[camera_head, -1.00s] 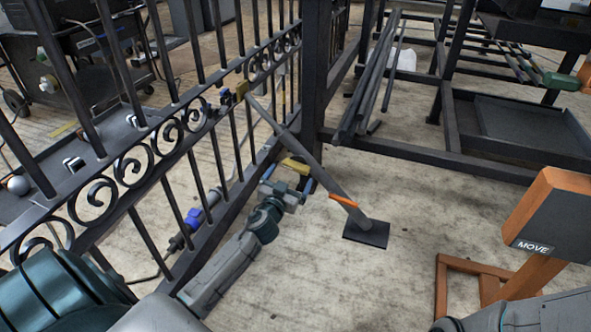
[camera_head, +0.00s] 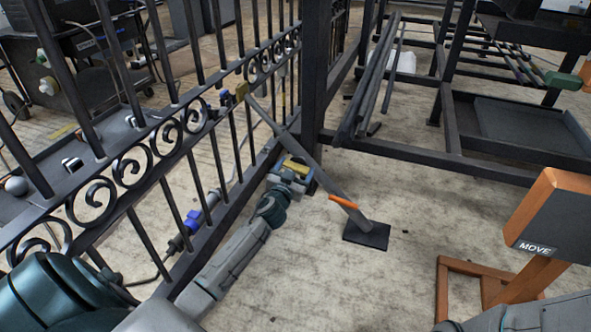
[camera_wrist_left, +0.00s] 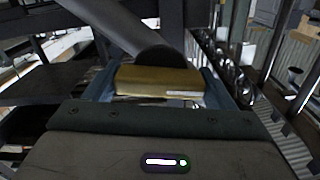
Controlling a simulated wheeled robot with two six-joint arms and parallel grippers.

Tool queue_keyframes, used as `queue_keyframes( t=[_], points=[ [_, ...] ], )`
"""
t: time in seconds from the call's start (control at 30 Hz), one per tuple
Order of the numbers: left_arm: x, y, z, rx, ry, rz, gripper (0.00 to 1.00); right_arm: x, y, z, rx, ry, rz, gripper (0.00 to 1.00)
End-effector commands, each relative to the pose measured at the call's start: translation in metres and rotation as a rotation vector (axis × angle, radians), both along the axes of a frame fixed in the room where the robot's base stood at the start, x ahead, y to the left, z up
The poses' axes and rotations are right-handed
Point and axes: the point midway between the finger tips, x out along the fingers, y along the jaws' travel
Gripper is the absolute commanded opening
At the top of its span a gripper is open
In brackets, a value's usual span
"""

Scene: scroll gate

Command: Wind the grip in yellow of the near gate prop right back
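The near gate prop (camera_head: 318,178) is a grey tube sloping from the gate down to a dark floor plate (camera_head: 367,235). Its yellow grip (camera_head: 294,167) is a block beside the tube, low by the gate post. My left gripper (camera_head: 290,177) is at this grip, with its fingers around it. In the left wrist view the yellow grip (camera_wrist_left: 158,80) lies between the two blue fingers of my left gripper (camera_wrist_left: 160,82), which stand wide apart. Firm contact cannot be made out. The tube's dark round part is just behind the grip. My right gripper is out of view.
An orange band (camera_head: 343,201) sits on the tube's lower part. The barred gate (camera_head: 165,140) stands close along the left of my left arm. A dark rack (camera_head: 425,150) is behind at right, and an orange stand marked MOVE (camera_head: 548,225) is at right. The floor between is clear.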

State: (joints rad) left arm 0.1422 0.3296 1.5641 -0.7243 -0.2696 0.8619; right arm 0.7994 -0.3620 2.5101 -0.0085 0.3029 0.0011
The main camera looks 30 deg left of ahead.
Motion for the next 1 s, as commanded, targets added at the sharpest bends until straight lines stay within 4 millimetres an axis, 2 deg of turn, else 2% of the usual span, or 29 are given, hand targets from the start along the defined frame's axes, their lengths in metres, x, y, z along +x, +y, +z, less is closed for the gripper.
queue_keyframes(
  t=[0.27, 0.43, 1.0],
  points=[
    [0.0, 0.0, 0.0, 0.035, 0.008, 0.0, 0.55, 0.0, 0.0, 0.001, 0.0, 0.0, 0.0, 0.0],
    [0.0, 0.0, 0.0, 0.114, 0.029, -0.001, 0.55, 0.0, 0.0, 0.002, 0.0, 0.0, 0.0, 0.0],
    [0.0, 0.0, 0.001, 0.615, 0.149, 0.0, 0.55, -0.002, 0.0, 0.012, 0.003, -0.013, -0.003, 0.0]
  ],
)
